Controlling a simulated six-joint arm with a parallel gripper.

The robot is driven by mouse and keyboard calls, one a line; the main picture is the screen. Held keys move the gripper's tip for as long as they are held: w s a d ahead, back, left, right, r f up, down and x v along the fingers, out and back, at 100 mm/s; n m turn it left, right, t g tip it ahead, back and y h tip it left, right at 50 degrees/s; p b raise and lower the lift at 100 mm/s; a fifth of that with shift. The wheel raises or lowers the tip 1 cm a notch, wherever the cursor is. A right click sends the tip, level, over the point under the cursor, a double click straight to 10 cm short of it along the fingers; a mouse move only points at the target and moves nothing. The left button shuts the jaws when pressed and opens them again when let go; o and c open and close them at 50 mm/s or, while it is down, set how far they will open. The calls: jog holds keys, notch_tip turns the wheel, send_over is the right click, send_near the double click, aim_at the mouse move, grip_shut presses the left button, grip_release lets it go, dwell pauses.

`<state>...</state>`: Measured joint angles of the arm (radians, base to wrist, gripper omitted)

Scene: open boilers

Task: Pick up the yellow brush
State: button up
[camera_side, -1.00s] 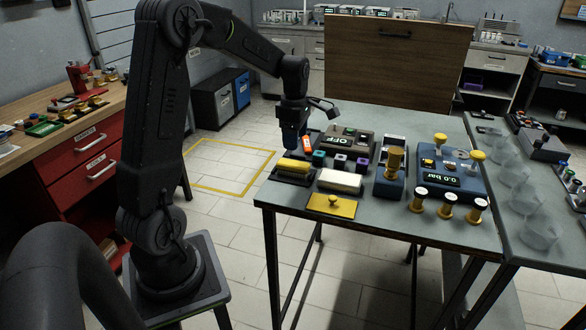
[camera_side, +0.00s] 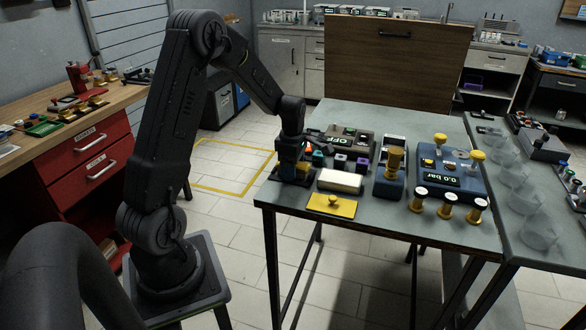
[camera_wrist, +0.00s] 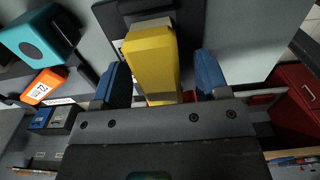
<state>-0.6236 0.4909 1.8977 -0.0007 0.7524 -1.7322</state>
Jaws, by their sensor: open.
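The yellow brush (camera_wrist: 153,62) lies between the two blue fingers of my gripper (camera_wrist: 160,82) in the wrist view, with a gap on each side. The gripper is open and low around the brush. In the side view my gripper (camera_side: 291,170) is at the left edge of the table, over the dark holder where the brush rests, and hides most of the brush. Only a small yellow part shows beside the fingers.
A white block (camera_side: 340,181) and a yellow plate with a knob (camera_side: 332,205) lie just right of my gripper. Small coloured cubes (camera_side: 340,161), a grey box reading OFF (camera_side: 350,140) and a blue gauge box (camera_side: 450,172) stand further right and back.

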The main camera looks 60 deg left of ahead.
jog(key=c, duration=1)
jog(key=shift+r, duration=0.1)
jog(key=shift+r, duration=0.55)
notch_tip(320, 180, up, 3)
jog(key=shift+f, duration=0.1)
jog(key=s+a+r, duration=0.2)
jog(key=s, duration=0.1)
jog(key=s+a+r, duration=0.2)
jog(key=s, duration=0.1)
jog(key=s+a+r, duration=0.1)
jog(key=s+r, duration=0.2)
jog(key=s, duration=0.1)
jog(key=shift+s+a, duration=0.1)
jog(key=shift+a, duration=0.3)
